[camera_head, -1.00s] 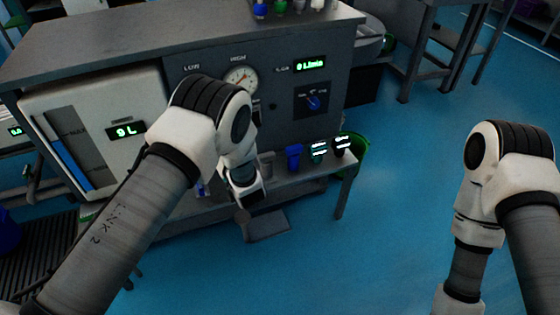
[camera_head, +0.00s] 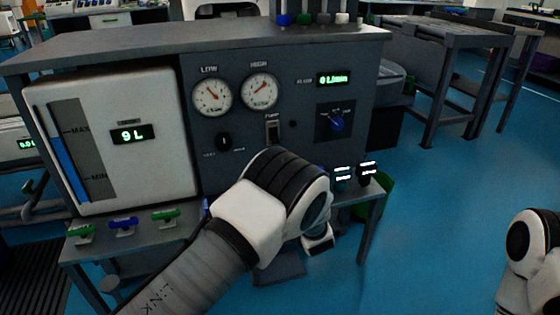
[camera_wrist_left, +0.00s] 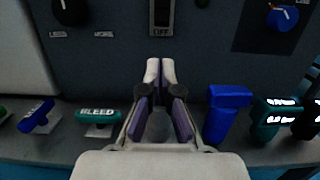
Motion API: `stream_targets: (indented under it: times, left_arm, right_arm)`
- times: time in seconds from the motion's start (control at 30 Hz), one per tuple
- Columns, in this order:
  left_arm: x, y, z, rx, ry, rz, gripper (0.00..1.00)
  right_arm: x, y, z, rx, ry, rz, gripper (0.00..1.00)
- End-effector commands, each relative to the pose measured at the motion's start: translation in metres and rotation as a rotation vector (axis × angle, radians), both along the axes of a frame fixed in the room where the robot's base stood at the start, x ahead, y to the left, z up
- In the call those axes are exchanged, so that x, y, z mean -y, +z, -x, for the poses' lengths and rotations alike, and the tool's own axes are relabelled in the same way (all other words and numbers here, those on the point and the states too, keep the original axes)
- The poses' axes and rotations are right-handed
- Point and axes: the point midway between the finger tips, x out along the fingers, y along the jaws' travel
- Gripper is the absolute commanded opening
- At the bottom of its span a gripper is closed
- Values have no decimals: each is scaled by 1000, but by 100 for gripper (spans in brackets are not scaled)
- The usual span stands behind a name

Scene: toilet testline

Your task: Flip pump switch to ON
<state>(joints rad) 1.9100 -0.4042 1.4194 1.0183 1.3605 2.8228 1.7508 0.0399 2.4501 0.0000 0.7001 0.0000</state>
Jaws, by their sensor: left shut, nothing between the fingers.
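My left gripper (camera_wrist_left: 160,66) is shut and empty. In that view its fingertips sit just below the switch in the picture; I cannot tell the gap to the panel. In the head view my left arm hides most of that gripper. Only part of my right arm shows at the right edge, and its gripper is out of view.
A black knob (camera_head: 224,142) is left of the switch and a blue knob (camera_head: 336,124) is right. Below, a shelf holds a green BLEED handle (camera_wrist_left: 98,115), blue handles and a blue fitting (camera_wrist_left: 227,112). Open blue floor lies to the right.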

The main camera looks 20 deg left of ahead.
Motion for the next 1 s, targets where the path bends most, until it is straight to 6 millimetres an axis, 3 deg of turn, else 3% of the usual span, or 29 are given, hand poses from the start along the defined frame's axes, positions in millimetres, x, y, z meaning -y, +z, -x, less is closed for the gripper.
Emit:
stream_targets:
  times: [0.3,0.63,1.0]
  left_arm:
    - [-15,-8,-20,4,1,1,0]
    - [-49,9,-73,1,1,2,0]
    - [-55,14,-81,0,0,0,0]
  right_arm:
    - [0,-68,0,0,-2,0,67]
    - [1,-84,-2,5,-8,1,67]
    - [1,-85,-2,6,-9,1,67]
